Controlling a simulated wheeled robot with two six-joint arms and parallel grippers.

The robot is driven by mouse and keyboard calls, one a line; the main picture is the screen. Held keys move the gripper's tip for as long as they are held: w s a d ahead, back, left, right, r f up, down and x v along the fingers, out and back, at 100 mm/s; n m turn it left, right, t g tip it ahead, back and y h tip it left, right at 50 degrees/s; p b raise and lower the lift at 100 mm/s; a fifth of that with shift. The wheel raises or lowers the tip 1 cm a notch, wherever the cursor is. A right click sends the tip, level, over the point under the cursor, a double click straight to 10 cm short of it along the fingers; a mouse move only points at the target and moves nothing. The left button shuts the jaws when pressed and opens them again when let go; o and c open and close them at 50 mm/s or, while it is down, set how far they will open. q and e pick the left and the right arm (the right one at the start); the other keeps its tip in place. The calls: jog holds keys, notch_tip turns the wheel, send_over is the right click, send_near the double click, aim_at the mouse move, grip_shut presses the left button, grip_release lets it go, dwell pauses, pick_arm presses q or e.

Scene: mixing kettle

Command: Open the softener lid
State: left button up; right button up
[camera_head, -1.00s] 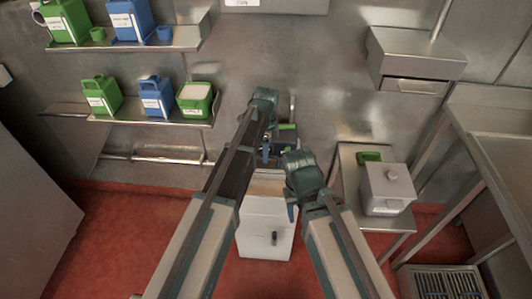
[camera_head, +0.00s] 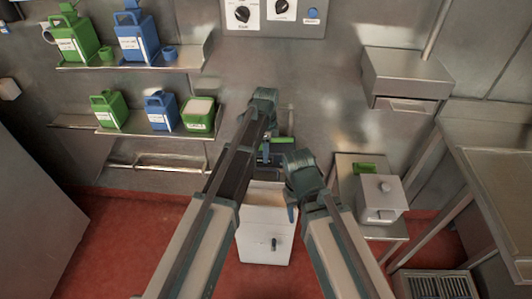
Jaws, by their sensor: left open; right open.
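No label is readable as softener. A pale square container (camera_head: 380,198) with a knobbed lid (camera_head: 385,186) stands on a small metal stand at right; its lid looks shut. A white cabinet-like box (camera_head: 265,240) with a dark knob stands on the floor at centre, partly behind my arms. My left gripper (camera_head: 265,157) is open above the back of this box, near a green item (camera_head: 285,140); its fingers are partly hidden by the arm. My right gripper (camera_head: 292,211) is open over the box's right side, apart from the pale container.
Wall shelves at left hold green jugs (camera_head: 108,111), blue jugs (camera_head: 160,110) and a green tub (camera_head: 198,113). A control panel (camera_head: 270,14) with dials is on the back wall. A metal table (camera_head: 500,185) stands at right. Red floor (camera_head: 110,235) is clear at left.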

pick_arm(q)
notch_tip(320, 180, up, 7)
jog(key=p, duration=0.5)
jog(key=shift+w+p, duration=0.25)
jog(key=shift+p, duration=0.05)
pick_arm(e)
notch_tip(320, 180, up, 7)
pick_arm(q)
jog(key=shift+f, duration=0.15)
pick_arm(e)
jog(key=shift+f, duration=0.15)
